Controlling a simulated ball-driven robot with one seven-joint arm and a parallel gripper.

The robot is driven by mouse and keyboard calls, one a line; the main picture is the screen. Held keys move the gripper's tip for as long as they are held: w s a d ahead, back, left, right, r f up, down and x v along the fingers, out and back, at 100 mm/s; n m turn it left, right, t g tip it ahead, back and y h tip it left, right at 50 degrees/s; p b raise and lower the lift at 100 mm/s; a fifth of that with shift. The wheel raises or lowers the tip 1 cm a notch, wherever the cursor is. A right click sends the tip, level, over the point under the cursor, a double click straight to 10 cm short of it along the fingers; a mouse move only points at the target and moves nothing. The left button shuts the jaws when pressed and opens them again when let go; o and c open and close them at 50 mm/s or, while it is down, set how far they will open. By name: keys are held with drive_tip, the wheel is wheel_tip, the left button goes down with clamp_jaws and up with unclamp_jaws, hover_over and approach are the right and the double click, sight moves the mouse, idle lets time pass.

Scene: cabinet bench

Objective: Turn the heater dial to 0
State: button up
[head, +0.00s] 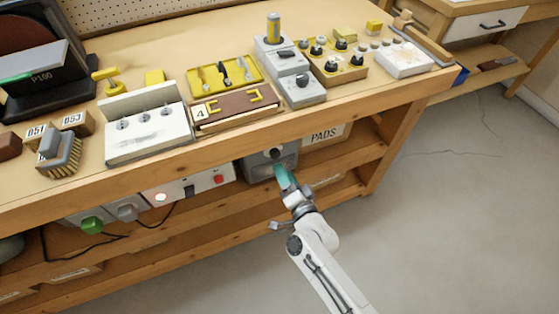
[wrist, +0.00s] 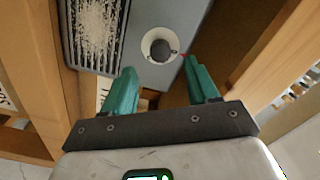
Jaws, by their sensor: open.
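The heater (head: 259,171) is a grey box on the shelf under the bench top. In the wrist view the heater (wrist: 137,20) shows a speckled grille and a dark round dial (wrist: 160,50) on a white disc. The dial (head: 275,153) is small in the head view, and its setting cannot be read. My gripper (head: 282,172) has teal fingers and is in front of the heater, just below the dial. In the wrist view my open gripper (wrist: 159,68) has its fingers on either side of the dial's line, with nothing between them.
The wooden bench edge (head: 330,111) overhangs the heater. A box marked PADS (head: 324,136) is to its right. The floor at right is clear.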

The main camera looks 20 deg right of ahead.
drive_tip(key=shift+s, duration=2.25)
drive_tip(key=shift+p, duration=0.3)
drive_tip(key=s+a+r+n+g+y+p, duration=0.2)
drive_tip(key=s+r+n+g+y+p, duration=0.25)
drive_tip(key=s+n+g, duration=0.35)
drive_tip(key=s+d+r+n+g+h+p, duration=0.2)
drive_tip(key=s+d+r+g+p, duration=0.1)
drive_tip(key=s, duration=0.7)
drive_tip(key=s+d+r+n+g+h+p, duration=0.1)
drive_tip(key=s+d+r+g+h+p, duration=0.1)
drive_tip(key=s+d+r+g, duration=0.4)
drive_tip(key=s+d+p, duration=0.1)
drive_tip(key=s, duration=0.3)
drive_tip(key=shift+r+n+h+p, duration=0.3)
drive_tip(key=shift+n+h+p, duration=0.05)
drive_tip(key=shift+n, duration=0.05)
drive_tip(key=shift+w, duration=0.1)
